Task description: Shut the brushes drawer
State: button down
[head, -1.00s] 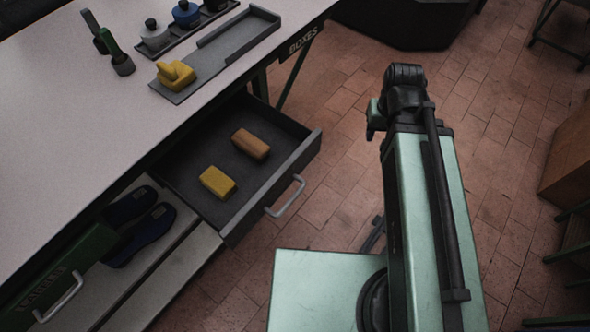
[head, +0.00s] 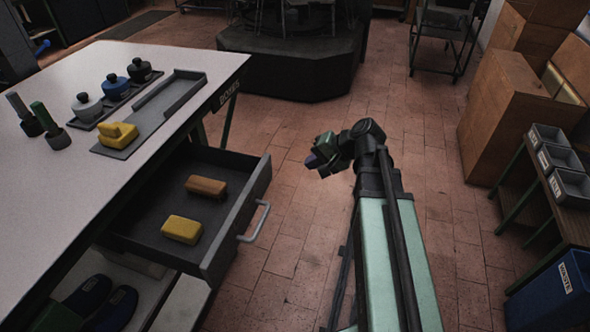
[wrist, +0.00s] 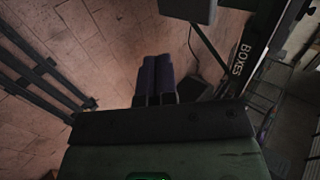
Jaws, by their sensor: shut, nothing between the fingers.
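The open drawer (head: 224,242) juts out from under the workbench in the head view. It holds a yellow block (head: 181,229) and a brown block (head: 206,187), apart from each other. Its label is not visible to me. A metal bar handle (head: 256,222) is on its front face. My gripper (head: 315,163) is in the air over the floor, to the right of and beyond the drawer, touching nothing. In the wrist view, my gripper's two dark fingers (wrist: 154,78) are together and empty, with brick floor behind them.
Blue shoes (head: 90,292) sit on a shelf under the bench. Boxes and bins (head: 562,158) stand at right. The floor between is clear.

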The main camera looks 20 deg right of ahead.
aim_at(270, 173)
jog(key=b+x, duration=0.1)
jog(key=x, duration=0.2)
jog(key=r+b+x, duration=0.1)
jog(key=b+x, duration=0.1)
jog(key=x, duration=0.2)
jog(key=w+a+b+x, duration=0.1)
jog(key=b+x, duration=0.1)
jog(key=x, duration=0.2)
jog(key=shift+r, duration=0.25)
jog(key=shift+w+a, duration=0.15)
jog(key=shift+a, duration=0.25)
jog(key=shift+a, duration=0.1)
